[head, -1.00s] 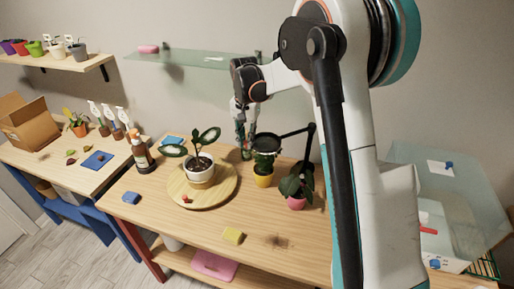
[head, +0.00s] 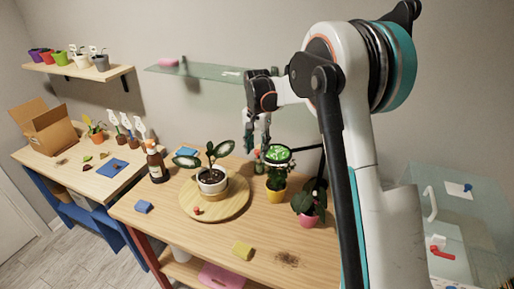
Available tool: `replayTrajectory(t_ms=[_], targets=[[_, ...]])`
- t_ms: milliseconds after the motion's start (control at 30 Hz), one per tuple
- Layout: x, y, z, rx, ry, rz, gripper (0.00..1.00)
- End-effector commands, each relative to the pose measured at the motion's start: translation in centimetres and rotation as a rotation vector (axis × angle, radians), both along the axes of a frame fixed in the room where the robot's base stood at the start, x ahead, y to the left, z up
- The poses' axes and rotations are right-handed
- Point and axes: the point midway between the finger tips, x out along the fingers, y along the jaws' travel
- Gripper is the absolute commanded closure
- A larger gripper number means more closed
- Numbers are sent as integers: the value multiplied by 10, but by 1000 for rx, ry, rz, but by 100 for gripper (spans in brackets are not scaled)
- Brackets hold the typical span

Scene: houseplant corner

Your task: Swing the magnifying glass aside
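The magnifying glass (head: 277,155) has a round lens in a dark rim, with bright green leaves showing in it. It stands over the plant in the yellow pot (head: 276,195). Its dark arm (head: 308,147) runs right and is partly hidden behind my own arm. My gripper (head: 257,143) points down just left of and behind the lens, near the back of the table. Its two fingers look spread with nothing between them. I cannot tell whether a finger touches the rim.
A white-potted plant (head: 211,182) stands on a round wooden board (head: 236,203) left of the lens. A pink-potted plant (head: 307,219) is close on the right. A glass shelf (head: 205,76) hangs behind.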

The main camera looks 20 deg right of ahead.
Motion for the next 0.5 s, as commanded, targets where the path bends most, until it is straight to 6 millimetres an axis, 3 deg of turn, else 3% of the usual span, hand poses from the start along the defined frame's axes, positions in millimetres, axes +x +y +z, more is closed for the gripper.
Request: replayTrajectory(t_ms=[267,500], targets=[[0,0,2,0,0,0,61],[0,0,32,0,0,0,61]])
